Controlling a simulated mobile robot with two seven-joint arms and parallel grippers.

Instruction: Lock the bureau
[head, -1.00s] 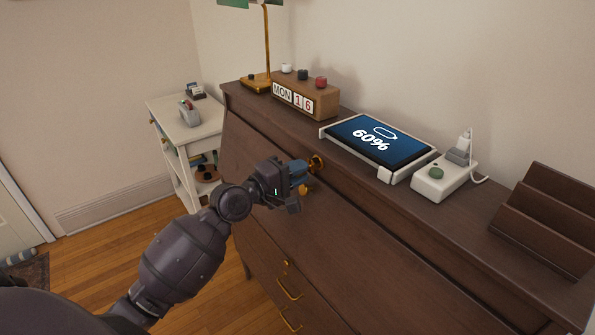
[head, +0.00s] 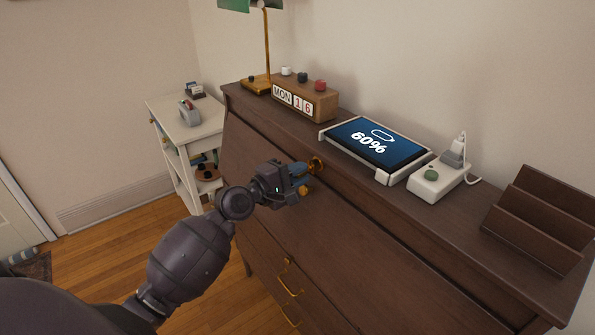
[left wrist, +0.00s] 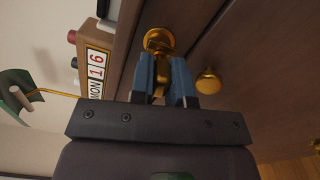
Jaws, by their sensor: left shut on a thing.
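The bureau (head: 380,265) is dark brown wood, and its large front panel looks closed. A round brass lock plate (head: 317,164) sits high on its front; it also shows in the left wrist view (left wrist: 158,39). My left gripper (head: 300,169) is at the lock plate. In the left wrist view its blue fingers (left wrist: 167,80) are shut on a brass key (left wrist: 159,88), which points into the lock plate. How deep the key sits is hidden by the fingers. A brass knob (left wrist: 209,81) is beside the fingers. My right gripper is not in view.
On the bureau top stand a lamp (head: 266,50), a calendar block (head: 318,97), a tablet (head: 375,142) showing 60%, a power strip (head: 437,181) and a wooden rack (head: 540,215). A white side table (head: 190,130) stands beyond.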

